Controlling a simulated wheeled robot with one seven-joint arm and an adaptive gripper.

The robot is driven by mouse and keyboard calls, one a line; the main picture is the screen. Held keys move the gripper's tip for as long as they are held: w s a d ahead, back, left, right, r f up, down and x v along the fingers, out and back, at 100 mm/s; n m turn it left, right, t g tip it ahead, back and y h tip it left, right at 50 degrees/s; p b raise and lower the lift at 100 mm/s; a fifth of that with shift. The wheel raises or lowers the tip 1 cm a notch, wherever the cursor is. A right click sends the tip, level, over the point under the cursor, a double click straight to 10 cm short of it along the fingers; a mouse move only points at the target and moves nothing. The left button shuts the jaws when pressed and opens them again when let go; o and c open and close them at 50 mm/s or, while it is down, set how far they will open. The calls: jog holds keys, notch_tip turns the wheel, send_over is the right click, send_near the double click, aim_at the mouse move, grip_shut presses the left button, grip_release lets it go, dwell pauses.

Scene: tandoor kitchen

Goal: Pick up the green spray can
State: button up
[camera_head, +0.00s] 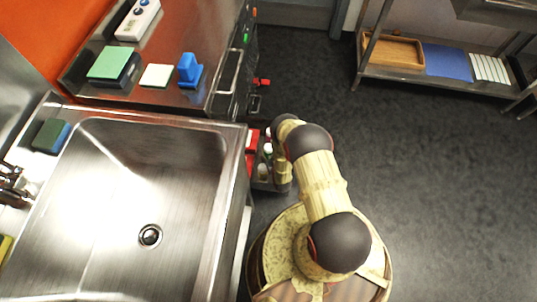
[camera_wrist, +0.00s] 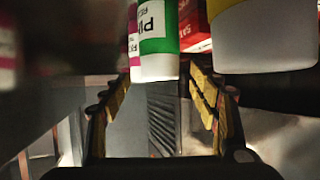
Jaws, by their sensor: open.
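A green-and-white can with printed lettering (camera_wrist: 158,32), which appears to be the green spray can, shows at the top middle of the wrist view. Its top is cut off by the frame. My gripper (camera_wrist: 163,88) is open, with one finger on each side of the can's line. The can's near end is at about the fingertips, and I cannot tell whether either finger touches it. In the head view my arm reaches down beside a low rack of containers (camera_head: 262,170). My gripper is mostly hidden there.
In the wrist view, a yellow-and-white container (camera_wrist: 265,38) stands close on the right, with a red item (camera_wrist: 194,25) behind. A pink-and-white item shows left of the can. The sink (camera_head: 150,190) is left of the rack. A shelf (camera_head: 390,68) stands far right; open floor lies between.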

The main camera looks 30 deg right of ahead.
jog(key=shift+w+d+f, duration=0.1)
jog(key=shift+w+f, duration=0.25)
jog(key=shift+w, duration=0.25)
jog(key=shift+r, duration=0.1)
jog(key=shift+c, duration=0.8)
grip_shut()
